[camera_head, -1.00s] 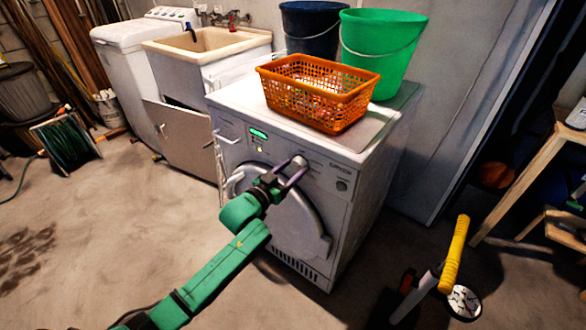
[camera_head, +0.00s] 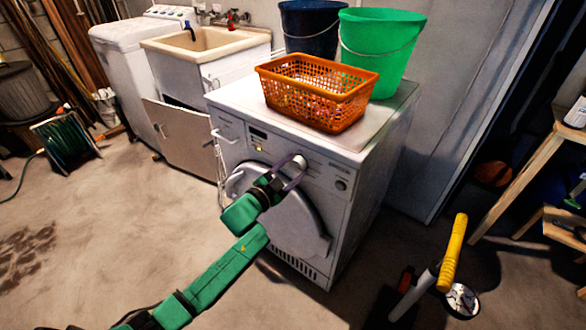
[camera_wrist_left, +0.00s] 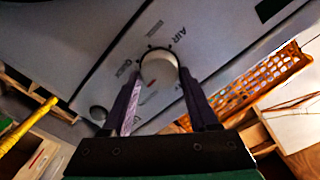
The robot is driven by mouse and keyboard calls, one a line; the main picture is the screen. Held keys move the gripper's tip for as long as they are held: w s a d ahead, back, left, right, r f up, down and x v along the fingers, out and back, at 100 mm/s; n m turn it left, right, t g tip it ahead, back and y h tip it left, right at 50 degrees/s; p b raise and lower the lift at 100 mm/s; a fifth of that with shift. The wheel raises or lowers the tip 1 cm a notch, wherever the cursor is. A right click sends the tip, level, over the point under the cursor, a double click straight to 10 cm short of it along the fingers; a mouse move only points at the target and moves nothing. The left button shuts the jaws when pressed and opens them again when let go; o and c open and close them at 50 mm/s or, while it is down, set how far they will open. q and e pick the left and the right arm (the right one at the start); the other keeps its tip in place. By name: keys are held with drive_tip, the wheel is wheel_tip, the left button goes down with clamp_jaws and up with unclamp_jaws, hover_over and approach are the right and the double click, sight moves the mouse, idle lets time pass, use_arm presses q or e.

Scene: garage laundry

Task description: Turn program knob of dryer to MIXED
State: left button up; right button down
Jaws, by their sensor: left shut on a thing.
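The white dryer (camera_head: 353,215) stands in the middle of the head view, with its control panel along the upper front. My left gripper (camera_head: 291,172) reaches the panel from the front. It is shut on the program knob (camera_head: 300,161). In the left wrist view the round pale knob (camera_wrist_left: 158,72) sits between the fingertips of my left gripper (camera_wrist_left: 160,80), with a small red mark on its face. The printed label "AIR" (camera_wrist_left: 180,33) is readable beside the knob. Other labels are too small or turned to read, and I see no readable MIXED. My right gripper is not in view.
On the dryer are an orange basket (camera_head: 316,93), a green bucket (camera_head: 380,55) and a dark blue bucket (camera_head: 311,30). A sink cabinet (camera_head: 185,125) stands to the left. A yellow-handled object (camera_head: 453,255) stands at the right. Floor is clear at left front.

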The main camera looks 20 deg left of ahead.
use_arm(q)
drive_tip(key=shift+m, duration=1)
drive_tip(key=o, duration=1.4)
drive_tip(key=shift+c, duration=0.2)
drive_tip(key=v, duration=1.4)
drive_tip(key=shift+s, duration=0.3)
drive_tip(key=shift+f, duration=0.15)
